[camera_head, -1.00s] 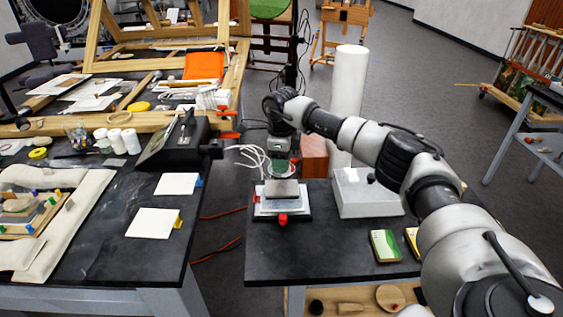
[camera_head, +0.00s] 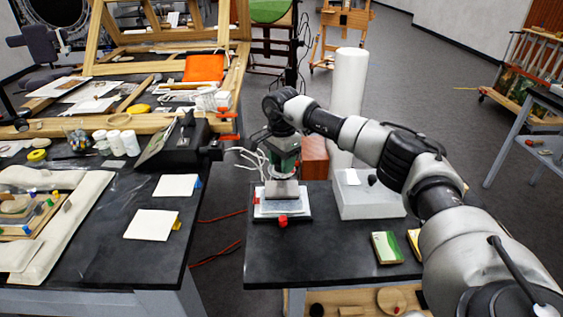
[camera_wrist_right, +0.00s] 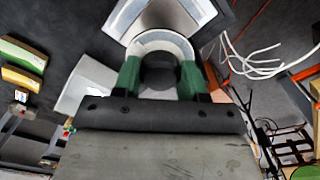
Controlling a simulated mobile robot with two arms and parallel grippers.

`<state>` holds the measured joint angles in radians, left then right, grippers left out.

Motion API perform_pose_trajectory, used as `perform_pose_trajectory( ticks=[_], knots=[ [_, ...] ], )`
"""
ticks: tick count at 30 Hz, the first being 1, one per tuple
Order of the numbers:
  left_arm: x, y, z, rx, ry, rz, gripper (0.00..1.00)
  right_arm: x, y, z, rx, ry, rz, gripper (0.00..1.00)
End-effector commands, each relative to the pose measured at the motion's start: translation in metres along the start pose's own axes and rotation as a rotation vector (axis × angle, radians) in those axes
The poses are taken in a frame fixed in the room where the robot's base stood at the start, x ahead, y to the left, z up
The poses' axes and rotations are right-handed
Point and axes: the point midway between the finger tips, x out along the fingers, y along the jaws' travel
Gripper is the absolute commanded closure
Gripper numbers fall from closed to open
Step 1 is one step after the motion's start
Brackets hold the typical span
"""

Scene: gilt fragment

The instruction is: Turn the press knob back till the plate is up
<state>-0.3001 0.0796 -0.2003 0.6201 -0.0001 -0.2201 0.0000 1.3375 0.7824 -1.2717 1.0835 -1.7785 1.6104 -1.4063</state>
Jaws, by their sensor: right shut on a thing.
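The small press (camera_head: 282,206) stands on the dark right-hand table, with a pale bed and a grey upper block (camera_head: 281,189). My right gripper (camera_head: 284,166) comes down on the press from above, its green fingers lined up over the grey block. In the right wrist view the green fingers (camera_wrist_right: 160,76) are shut on the press knob (camera_wrist_right: 159,68), a dark round part between them. In the head view the knob is hidden by the gripper. How far the plate sits above the bed is too small to tell. My left gripper is not in view.
A grey box (camera_head: 366,196) with a small dark knob stands right of the press. A green-and-cream packet (camera_head: 387,247) lies at the table's front right. White cables (camera_head: 250,160) hang behind left of the gripper. A gap separates this table from the left one.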

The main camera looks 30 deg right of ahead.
Motion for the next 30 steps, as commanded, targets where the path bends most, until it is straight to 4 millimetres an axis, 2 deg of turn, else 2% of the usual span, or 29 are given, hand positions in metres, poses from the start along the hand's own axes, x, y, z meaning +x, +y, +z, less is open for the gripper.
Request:
perform_pose_trajectory(
  ticks=[9,25,26,30],
  knots=[
    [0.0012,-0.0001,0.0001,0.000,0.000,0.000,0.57,-0.0029,-0.0011,-0.0005,-0.119,-0.001,-0.007,0.82],
    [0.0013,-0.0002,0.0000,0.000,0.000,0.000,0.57,-0.0031,-0.0012,-0.0005,-0.144,0.001,-0.007,0.82],
    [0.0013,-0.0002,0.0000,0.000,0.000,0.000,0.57,-0.0031,-0.0013,-0.0005,-0.144,0.001,-0.007,0.56],
    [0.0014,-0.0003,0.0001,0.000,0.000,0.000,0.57,-0.0024,-0.0010,-0.0004,-0.143,0.000,-0.006,0.35]
  ],
)
